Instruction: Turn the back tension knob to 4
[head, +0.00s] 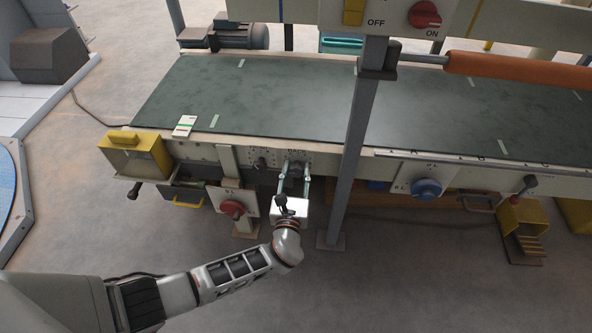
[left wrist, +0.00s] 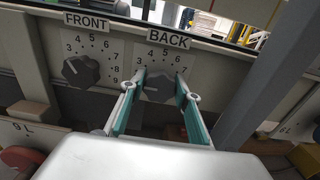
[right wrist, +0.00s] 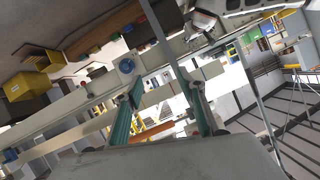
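The back tension knob (left wrist: 159,86) is a dark round knob under the BACK label (left wrist: 168,40), on a dial plate with numbers around it. It also shows in the head view (head: 296,165), partly covered by my gripper. My left gripper (left wrist: 160,82) has its two teal-padded fingers on either side of this knob, with slight gaps visible; contact is not clear. The knob's pointer setting is not readable. My left gripper also shows in the head view (head: 294,178). My right gripper (right wrist: 160,85) is open and empty, away from the panel.
The front knob (left wrist: 80,70) sits just left of the back one, its mark toward 3. A grey post (head: 356,150) stands close right of my left gripper. A red rotary switch (head: 232,208) and yellow box (head: 136,155) are to the left; a blue knob (head: 427,188) is right.

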